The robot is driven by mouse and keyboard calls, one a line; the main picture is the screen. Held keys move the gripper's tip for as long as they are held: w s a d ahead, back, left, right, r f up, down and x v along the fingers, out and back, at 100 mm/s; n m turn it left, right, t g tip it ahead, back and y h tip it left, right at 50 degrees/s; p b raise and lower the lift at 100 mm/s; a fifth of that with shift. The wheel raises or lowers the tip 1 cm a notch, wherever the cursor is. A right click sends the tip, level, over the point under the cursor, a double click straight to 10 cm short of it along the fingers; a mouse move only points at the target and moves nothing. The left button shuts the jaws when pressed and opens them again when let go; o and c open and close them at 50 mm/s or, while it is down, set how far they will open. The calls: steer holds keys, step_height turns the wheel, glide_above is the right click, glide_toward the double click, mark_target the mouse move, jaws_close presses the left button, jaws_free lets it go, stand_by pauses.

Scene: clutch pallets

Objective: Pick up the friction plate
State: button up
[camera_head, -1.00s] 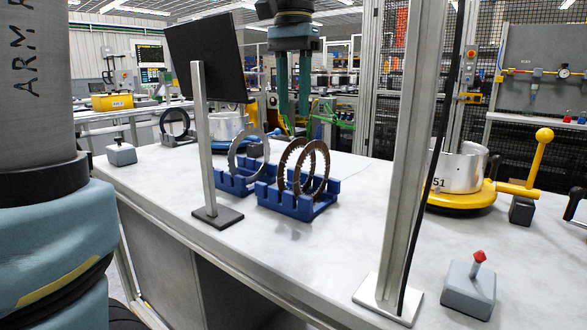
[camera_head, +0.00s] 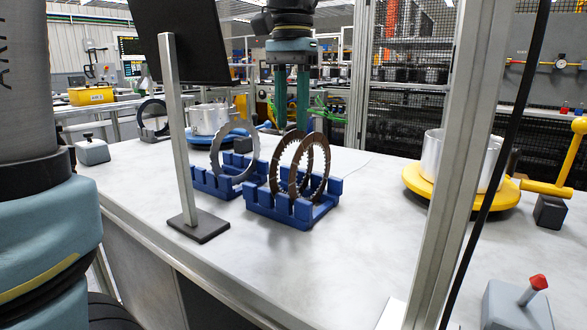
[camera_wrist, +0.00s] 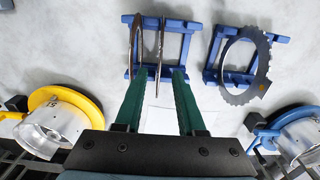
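Two dark brown toothed friction plates, one (camera_head: 278,165) and another (camera_head: 323,165), stand upright side by side in a blue slotted rack (camera_head: 290,211). In the wrist view they are nearly edge-on, a left plate (camera_wrist: 135,45) and a right plate (camera_wrist: 160,50). My gripper (camera_head: 291,122) is open and empty, its green fingers pointing down just above or behind the plates' tops. In the wrist view my gripper (camera_wrist: 159,72) has the right plate between its fingertip lines and the left plate near the left finger. I cannot tell the exact height gap.
A grey toothed plate (camera_head: 247,158) stands in a second blue rack (camera_head: 211,183) to the left; the rack (camera_wrist: 216,72) is right in the wrist view. A monitor post (camera_head: 179,130) and a frame post (camera_head: 455,180) stand in front. A yellow-based fixture (camera_head: 424,187) sits right.

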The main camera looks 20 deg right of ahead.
mark_target(292, 131)
step_height(292, 131, down, 3)
steer(key=shift+f, duration=0.2)
jaws_close()
stand_by(1.4)
